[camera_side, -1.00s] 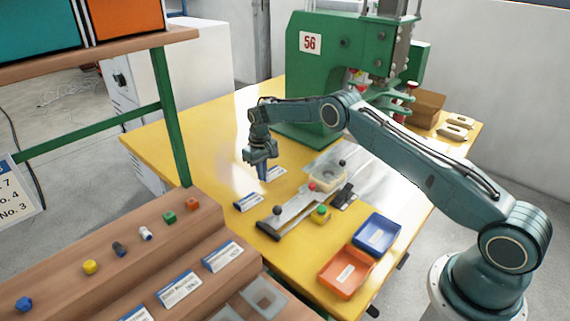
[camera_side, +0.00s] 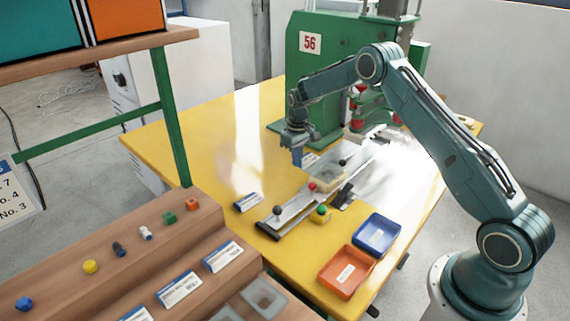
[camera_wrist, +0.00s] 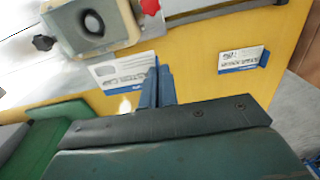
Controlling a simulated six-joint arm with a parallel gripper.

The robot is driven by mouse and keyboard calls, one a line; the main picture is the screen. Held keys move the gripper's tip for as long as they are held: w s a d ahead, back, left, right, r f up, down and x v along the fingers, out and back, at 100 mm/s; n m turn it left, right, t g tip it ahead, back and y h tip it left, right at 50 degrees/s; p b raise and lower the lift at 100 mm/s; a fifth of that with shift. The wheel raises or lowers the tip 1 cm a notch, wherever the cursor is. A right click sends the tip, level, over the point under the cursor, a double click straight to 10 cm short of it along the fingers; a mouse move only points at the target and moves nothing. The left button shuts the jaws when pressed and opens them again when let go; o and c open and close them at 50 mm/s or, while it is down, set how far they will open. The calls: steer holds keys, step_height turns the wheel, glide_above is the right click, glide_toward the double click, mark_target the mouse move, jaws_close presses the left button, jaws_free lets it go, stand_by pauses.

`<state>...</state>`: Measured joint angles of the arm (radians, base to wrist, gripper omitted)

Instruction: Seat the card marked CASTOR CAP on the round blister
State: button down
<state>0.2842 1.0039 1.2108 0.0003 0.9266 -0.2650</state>
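My gripper (camera_side: 298,157) is shut on a white-and-blue card (camera_side: 311,159), held above the yellow table on the far side of the fixture. In the wrist view the card (camera_wrist: 124,73) extends left from my blue fingers (camera_wrist: 158,85); its name is not readable. A round blister (camera_wrist: 91,22) appears as a grey ring with a dark centre in the pale nest block (camera_wrist: 118,14), above the card in that view. The nest block (camera_side: 327,176) also shows in the side view, apart from my gripper. A second card (camera_side: 248,202) lies on the table; its print is too blurred to identify.
The slide fixture (camera_side: 291,206) has dark knobs and red knobs. The green press (camera_side: 315,85) stands behind. The table's left part is clear.

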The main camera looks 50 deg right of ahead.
step_height(320, 180, up, 3)
glide_above(320, 180)
steer(key=shift+f, duration=0.2)
steer(key=shift+f, duration=0.15)
steer(key=shift+f, duration=2.35)
steer(key=shift+f, duration=0.7)
stand_by(0.3)
steer(key=c, duration=1.6)
jaws_free()
steer(key=c, duration=0.4)
steer(key=shift+c, duration=0.2)
steer(key=shift+r, duration=0.2)
